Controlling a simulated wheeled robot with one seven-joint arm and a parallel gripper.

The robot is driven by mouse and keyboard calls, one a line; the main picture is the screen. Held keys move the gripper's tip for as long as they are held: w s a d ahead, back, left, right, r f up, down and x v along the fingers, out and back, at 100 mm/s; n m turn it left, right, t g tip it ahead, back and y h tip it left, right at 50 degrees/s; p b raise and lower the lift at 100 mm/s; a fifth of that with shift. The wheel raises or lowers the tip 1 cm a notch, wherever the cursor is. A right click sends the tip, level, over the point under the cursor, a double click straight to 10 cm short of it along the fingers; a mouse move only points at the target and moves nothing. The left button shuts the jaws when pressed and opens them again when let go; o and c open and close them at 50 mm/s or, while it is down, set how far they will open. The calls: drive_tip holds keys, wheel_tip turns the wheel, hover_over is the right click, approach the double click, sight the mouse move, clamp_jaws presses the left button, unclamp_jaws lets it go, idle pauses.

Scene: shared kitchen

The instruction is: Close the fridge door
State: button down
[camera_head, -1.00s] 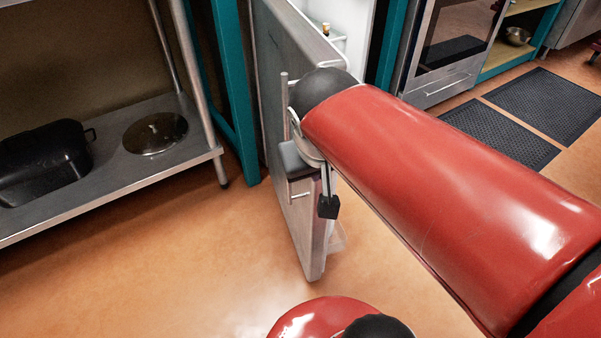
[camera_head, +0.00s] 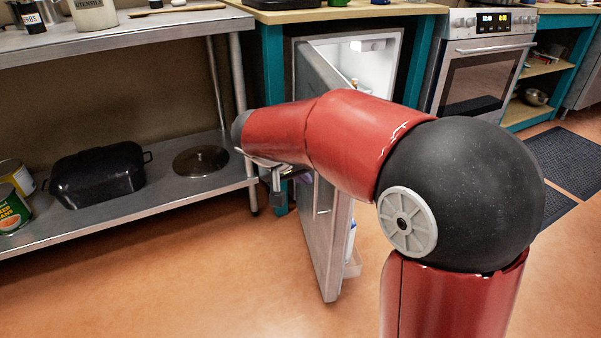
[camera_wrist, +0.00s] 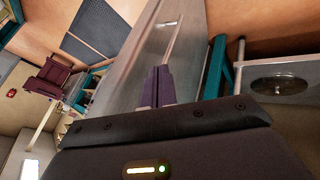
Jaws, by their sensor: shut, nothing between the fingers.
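The small fridge (camera_head: 372,62) stands under a wooden counter with its white inside showing. Its grey door (camera_head: 325,250) stands wide open, swung out toward me. The door's outer face fills the middle of the wrist view (camera_wrist: 150,65), with the bar handle (camera_wrist: 176,32) on it. My gripper (camera_head: 290,176) is to the left of the door, on its outer side, partly hidden behind my red arm. In the wrist view its two fingers (camera_wrist: 158,84) are together and empty, in front of the door face. I cannot tell whether they touch it.
A metal shelf unit (camera_head: 130,214) with a black roaster (camera_head: 95,175) and a round lid (camera_head: 200,160) stands left of the door. A teal counter leg (camera_head: 273,75) is close behind my gripper. An oven (camera_head: 480,75) is right of the fridge. The floor in front is clear.

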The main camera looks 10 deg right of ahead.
sight(334, 188)
drive_tip(key=shift+w+d+f+p, duration=0.1)
drive_tip(key=shift+w+d+f, duration=0.4)
drive_tip(key=shift+d, duration=0.55)
drive_tip(key=shift+w+d+f+p, duration=0.2)
drive_tip(key=shift+d+f, duration=0.55)
drive_tip(key=shift+d, duration=0.25)
drive_tip(key=shift+w+d+f+p, duration=0.1)
drive_tip(key=shift+w+d+f, duration=0.4)
drive_tip(key=shift+d, duration=0.55)
drive_tip(key=shift+s+f, duration=0.1)
drive_tip(key=shift+s, duration=0.05)
